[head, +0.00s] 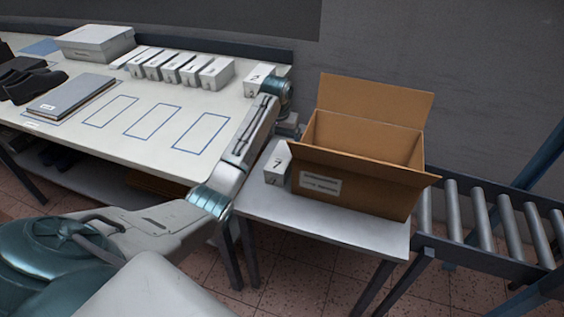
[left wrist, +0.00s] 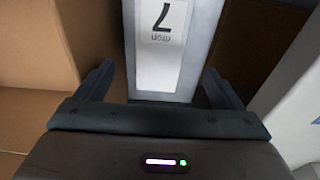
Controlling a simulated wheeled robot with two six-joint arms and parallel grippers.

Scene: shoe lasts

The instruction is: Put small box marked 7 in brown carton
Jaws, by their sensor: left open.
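The small white box marked 7 (head: 277,164) stands on the small grey table, close to the left side of the brown carton. The brown carton (head: 350,192) is open, its flaps spread, with a white label on its front. My left arm reaches over from the left, and its gripper (head: 290,130) is behind box 7, partly hidden. In the left wrist view my left gripper (left wrist: 158,78) is open, with one finger on each side of box 7 (left wrist: 165,40), whose label appears upside down. I cannot tell whether the fingers touch it. My right gripper is not in view.
The small table (head: 315,232) has bare room in front of the carton. A roller conveyor (head: 485,222) lies to the right. The white worktable (head: 105,140) holds a row of small white boxes (head: 172,68), box 2 (head: 257,79), a grey binder (head: 70,97) and dark shoe-shaped items (head: 35,85).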

